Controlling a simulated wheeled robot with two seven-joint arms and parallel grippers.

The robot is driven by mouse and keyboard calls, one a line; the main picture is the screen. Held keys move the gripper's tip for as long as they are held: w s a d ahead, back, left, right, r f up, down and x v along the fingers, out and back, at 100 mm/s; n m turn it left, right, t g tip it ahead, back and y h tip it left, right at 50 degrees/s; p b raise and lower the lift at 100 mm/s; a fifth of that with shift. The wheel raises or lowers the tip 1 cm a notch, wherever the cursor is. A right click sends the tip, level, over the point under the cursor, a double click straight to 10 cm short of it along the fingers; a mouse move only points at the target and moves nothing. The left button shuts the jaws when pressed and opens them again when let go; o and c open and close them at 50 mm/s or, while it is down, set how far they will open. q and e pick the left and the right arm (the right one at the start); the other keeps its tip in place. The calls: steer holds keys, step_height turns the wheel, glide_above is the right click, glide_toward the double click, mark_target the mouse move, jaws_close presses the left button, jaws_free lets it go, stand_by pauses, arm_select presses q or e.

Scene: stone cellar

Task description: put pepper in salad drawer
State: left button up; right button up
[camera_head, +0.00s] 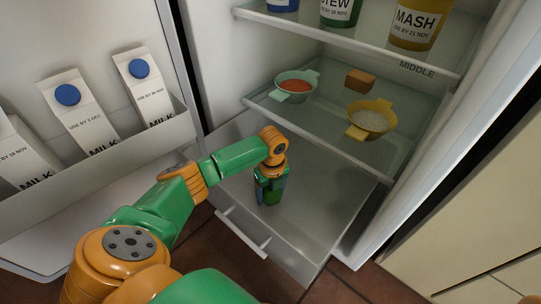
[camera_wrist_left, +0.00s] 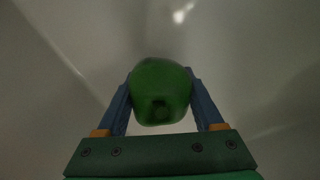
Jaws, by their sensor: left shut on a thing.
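The green pepper (camera_wrist_left: 160,85) sits between the two blue fingers of my left gripper (camera_wrist_left: 160,98) in the left wrist view. The gripper is shut on it. In the head view my left gripper (camera_head: 270,188) points down into the pulled-out salad drawer (camera_head: 312,222) at the bottom of the fridge, and part of the pepper (camera_head: 271,196) shows at the fingers. I cannot tell whether the pepper touches the drawer floor. The drawer's handle (camera_head: 243,233) is at its front. My right gripper is not in view.
The middle shelf (camera_head: 330,125) above the drawer holds a teal bowl (camera_head: 294,94), a yellow bowl (camera_head: 370,122) and a brown block (camera_head: 360,79). Labelled tubs, one reading MASH (camera_head: 415,28), stand on the shelf above. The open door's rack (camera_head: 95,165) holds milk cartons (camera_head: 80,112).

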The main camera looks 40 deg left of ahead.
arm_select(q)
steer(key=shift+f, duration=0.1)
steer(key=shift+f, duration=0.15)
steer(key=o, duration=1.5)
